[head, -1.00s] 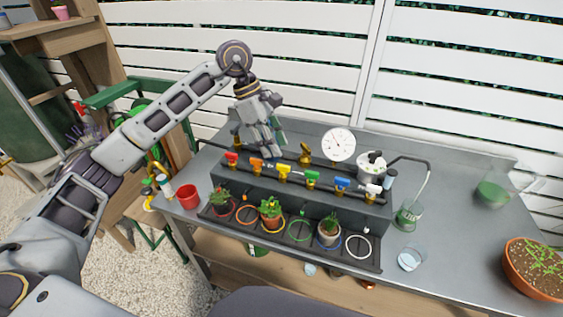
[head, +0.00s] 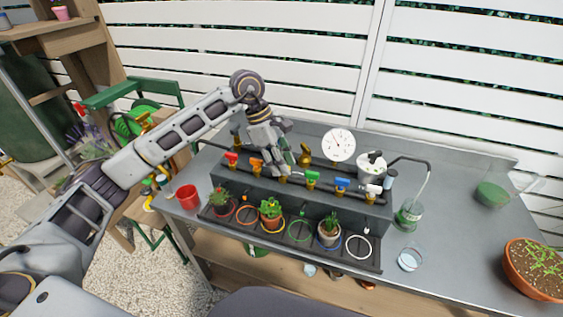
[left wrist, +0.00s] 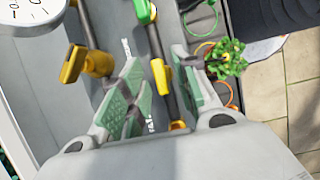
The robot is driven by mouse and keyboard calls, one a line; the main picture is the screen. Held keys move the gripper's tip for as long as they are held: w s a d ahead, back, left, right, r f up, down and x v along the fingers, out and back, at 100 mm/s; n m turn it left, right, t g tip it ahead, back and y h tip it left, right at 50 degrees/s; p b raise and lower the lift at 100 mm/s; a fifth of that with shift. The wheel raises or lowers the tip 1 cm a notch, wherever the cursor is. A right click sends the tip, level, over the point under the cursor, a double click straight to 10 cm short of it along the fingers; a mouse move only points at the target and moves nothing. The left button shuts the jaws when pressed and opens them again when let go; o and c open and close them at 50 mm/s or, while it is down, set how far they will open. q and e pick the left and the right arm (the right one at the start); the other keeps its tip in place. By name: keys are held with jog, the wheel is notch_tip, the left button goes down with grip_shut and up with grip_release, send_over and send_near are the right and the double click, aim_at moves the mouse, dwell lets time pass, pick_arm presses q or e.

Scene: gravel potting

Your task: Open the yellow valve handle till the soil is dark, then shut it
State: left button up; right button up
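The yellow valve handle (left wrist: 160,77) shows in the left wrist view, between the two fingers of my left gripper (left wrist: 157,88). The fingers are apart on either side of it; I see no contact. In the head view my left gripper (head: 286,168) hangs over the middle of the valve row and hides the yellow handle. A leafy plant in a terracotta pot (head: 271,223) stands in front, at the yellow ring. Its leaves (left wrist: 228,58) also show in the wrist view. Its soil is mostly covered, so I cannot tell how dark it is. My right gripper is out of view.
Red (head: 232,158), orange (head: 256,163), green (head: 312,176), blue (head: 342,183) and white (head: 373,189) handles flank the yellow one. A brass tap (left wrist: 88,62) and a dial gauge (head: 338,145) are behind. A red cup (head: 187,196) stands left.

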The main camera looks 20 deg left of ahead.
pick_arm(q)
grip_shut()
